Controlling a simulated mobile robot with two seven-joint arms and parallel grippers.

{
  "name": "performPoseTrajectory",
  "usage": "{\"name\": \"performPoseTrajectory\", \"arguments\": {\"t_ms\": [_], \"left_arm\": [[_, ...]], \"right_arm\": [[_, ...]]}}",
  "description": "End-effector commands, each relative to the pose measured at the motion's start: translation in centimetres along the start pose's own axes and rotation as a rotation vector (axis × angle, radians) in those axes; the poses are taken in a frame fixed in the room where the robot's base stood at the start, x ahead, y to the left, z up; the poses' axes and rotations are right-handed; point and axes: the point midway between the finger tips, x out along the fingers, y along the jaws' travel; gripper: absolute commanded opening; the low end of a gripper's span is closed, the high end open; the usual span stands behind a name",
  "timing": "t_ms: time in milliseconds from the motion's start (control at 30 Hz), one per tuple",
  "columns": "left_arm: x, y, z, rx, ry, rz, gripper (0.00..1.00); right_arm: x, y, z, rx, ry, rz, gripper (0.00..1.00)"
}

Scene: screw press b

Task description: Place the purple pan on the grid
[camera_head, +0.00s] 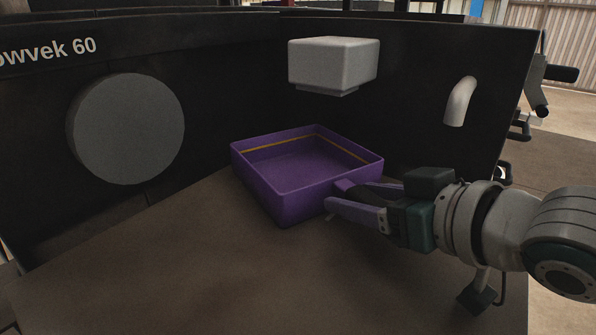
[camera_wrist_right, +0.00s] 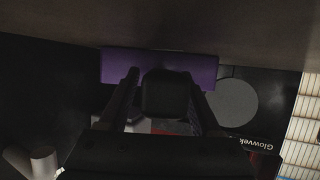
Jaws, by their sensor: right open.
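The purple pan (camera_head: 285,200) is a square, open tray with a yellow-orange line along its inner walls. It sits upright and looks empty on the brown surface, in the middle of the head view. In the right wrist view the pan (camera_wrist_right: 180,67) is a purple band beyond the open fingers. No grid can be made out. My left gripper is not in view.
The brown surface (camera_head: 190,270) is clear in front of the pan. Behind stands a dark machine wall (camera_head: 225,120) with a grey disc (camera_head: 127,128), a white block (camera_head: 333,64) above and behind the pan, and a curved white pipe (camera_head: 460,101) at right.

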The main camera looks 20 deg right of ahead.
Motion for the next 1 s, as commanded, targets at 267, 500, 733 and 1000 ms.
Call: {"name": "performPoseTrajectory", "arguments": {"t_ms": [267, 500, 733, 1000], "left_arm": [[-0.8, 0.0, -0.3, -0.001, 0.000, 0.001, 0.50], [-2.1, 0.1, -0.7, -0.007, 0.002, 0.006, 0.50], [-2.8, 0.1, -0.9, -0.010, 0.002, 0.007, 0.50], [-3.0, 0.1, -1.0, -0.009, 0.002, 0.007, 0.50]], "right_arm": [[-1.9, 0.0, -0.3, 0.001, -0.002, -0.001, 0.65], [-6.8, -0.1, -0.3, 0.000, -0.004, -0.001, 0.65], [-10.4, 0.0, -0.2, 0.001, -0.003, 0.000, 0.65], [-12.1, 0.0, -0.2, 0.000, 0.000, 0.000, 0.65]]}}
